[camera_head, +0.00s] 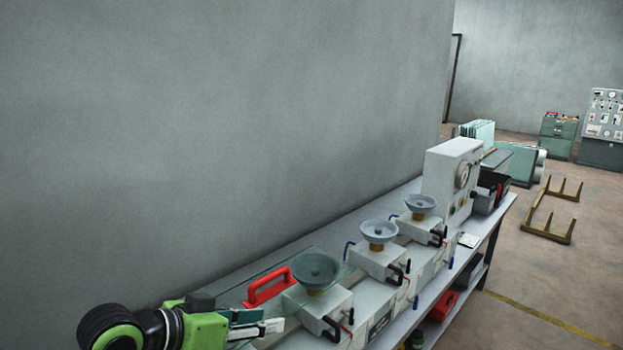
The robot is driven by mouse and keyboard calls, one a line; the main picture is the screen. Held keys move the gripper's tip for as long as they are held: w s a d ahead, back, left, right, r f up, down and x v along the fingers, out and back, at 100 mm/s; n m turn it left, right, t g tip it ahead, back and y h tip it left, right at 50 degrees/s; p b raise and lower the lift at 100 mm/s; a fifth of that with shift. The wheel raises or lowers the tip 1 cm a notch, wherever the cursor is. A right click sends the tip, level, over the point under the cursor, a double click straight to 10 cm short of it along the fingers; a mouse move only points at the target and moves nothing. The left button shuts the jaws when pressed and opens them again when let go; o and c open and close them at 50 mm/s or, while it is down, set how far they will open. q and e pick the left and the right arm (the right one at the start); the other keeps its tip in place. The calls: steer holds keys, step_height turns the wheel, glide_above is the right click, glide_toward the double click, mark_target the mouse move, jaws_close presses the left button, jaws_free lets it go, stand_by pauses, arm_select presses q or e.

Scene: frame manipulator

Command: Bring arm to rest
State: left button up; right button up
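My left arm, green and black, comes in at the bottom left. Its gripper (262,327) is low in the picture, pointing right, over the near end of the long workbench (210,292). The fingers overlap from this angle, so I cannot tell whether they are open or shut. No held object is visible. A red handle-like frame (268,287) shows just beyond the gripper; I cannot tell whether the two touch. My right gripper is not in view.
Several white machines with round bowls (379,232) line the bench beside the grey wall (220,120). A taller white unit with a dial (449,180) stands farther along. Dark bins (488,193) sit at the far end. A wooden frame (549,215) lies on open floor at right.

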arm_select(q)
steer(key=s+a+f+n+g+y, duration=0.25)
steer(key=s+a+f+y, duration=0.2)
steer(key=s+f, duration=0.95)
steer(key=s+a+f+n+g+y, duration=0.2)
steer(key=s+a+f+g+y, duration=0.3)
steer(key=s+f, duration=0.9)
step_height(320, 180, down, 31)
steer(key=s+a+t+h+b, duration=0.1)
steer(key=b, duration=0.6)
steer(key=s+a+f+b, duration=0.1)
steer(key=s+f+b, duration=0.2)
steer(key=s+f, duration=0.6)
steer(key=s+a+f+g+b, duration=0.1)
steer(key=s+f+b, duration=0.3)
steer(key=s+f, duration=0.5)
step_height(320, 180, down, 7)
steer(key=shift+a+r, duration=0.2)
steer(key=shift+a, duration=0.45)
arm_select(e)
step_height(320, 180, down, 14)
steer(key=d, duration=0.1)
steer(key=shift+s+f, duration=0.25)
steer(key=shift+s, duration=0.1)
arm_select(q)
steer(key=shift+m, duration=0.25)
steer(key=shift+c, duration=0.6)
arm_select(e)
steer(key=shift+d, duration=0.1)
